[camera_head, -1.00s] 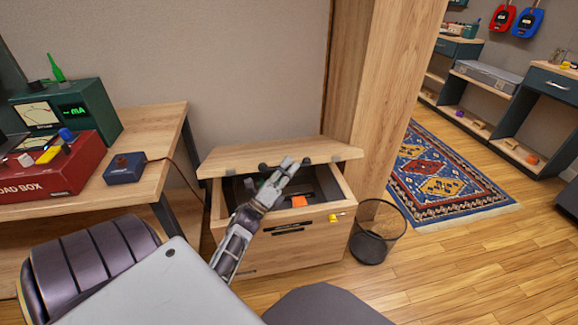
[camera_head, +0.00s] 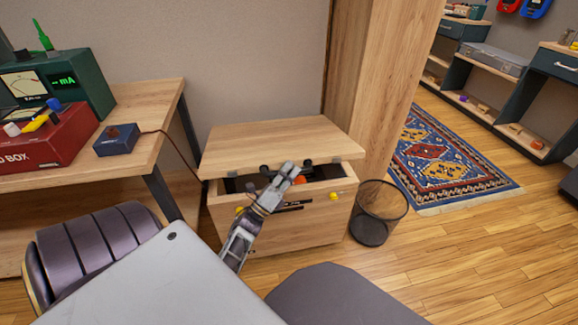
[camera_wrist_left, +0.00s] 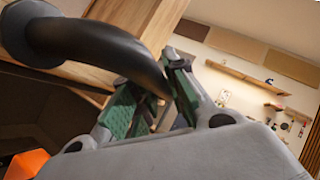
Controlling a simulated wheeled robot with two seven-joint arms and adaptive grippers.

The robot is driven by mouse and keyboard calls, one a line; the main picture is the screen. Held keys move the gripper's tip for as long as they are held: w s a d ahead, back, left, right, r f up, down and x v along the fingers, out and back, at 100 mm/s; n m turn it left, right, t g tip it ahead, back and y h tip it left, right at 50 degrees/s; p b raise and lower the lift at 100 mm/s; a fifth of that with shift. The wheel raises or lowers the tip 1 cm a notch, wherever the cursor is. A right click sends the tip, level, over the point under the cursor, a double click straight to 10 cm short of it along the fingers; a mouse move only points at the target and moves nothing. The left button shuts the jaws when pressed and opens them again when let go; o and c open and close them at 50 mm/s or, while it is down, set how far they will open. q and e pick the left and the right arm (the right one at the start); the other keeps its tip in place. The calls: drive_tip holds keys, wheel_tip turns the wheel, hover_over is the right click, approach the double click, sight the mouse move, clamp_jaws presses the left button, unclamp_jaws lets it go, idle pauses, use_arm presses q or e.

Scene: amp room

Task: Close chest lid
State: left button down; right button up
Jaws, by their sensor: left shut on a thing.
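The wooden chest (camera_head: 285,229) stands on the floor, with its lid (camera_head: 280,138) partly lowered. A dark gap is still visible between the lid's front edge and the chest's rim. My left gripper (camera_head: 287,171) is at the middle of the lid's front edge. In the left wrist view the left gripper (camera_wrist_left: 150,103) is shut on the black curved lid handle (camera_wrist_left: 105,45), which runs between its green finger pads. The gripper hides part of the handle in the head view. An orange item (camera_wrist_left: 27,164) shows inside the chest. My right gripper is out of view.
A black mesh bin (camera_head: 378,213) stands close to the chest's right side. A wooden post (camera_head: 380,85) rises behind it. A workbench (camera_head: 150,140) with instruments is on the left. A patterned rug (camera_head: 445,160) and open floor lie to the right.

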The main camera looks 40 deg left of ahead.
use_arm(q)
drive_tip(key=f+m+b, duration=0.1)
drive_tip(key=f, duration=0.3)
drive_tip(key=s+d+f+h+b, duration=0.1)
drive_tip(key=f, duration=0.3)
drive_tip(key=f+m+h+b, duration=0.1)
drive_tip(key=f, duration=0.4)
drive_tip(key=shift+s+d+m+b, duration=0.2)
drive_tip(key=shift+d+m+b, duration=0.1)
drive_tip(key=shift+d+b, duration=0.1)
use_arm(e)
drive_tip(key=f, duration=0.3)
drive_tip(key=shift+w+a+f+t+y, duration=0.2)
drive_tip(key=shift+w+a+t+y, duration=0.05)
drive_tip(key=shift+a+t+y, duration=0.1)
use_arm(q)
drive_tip(key=c, duration=1.5)
unclamp_jaws()
drive_tip(key=shift+o, duration=0.4)
drive_tip(key=shift+a+r, duration=0.1)
drive_tip(key=v, duration=1.2)
drive_tip(key=shift+w+f, duration=0.2)
drive_tip(key=shift+f, duration=0.05)
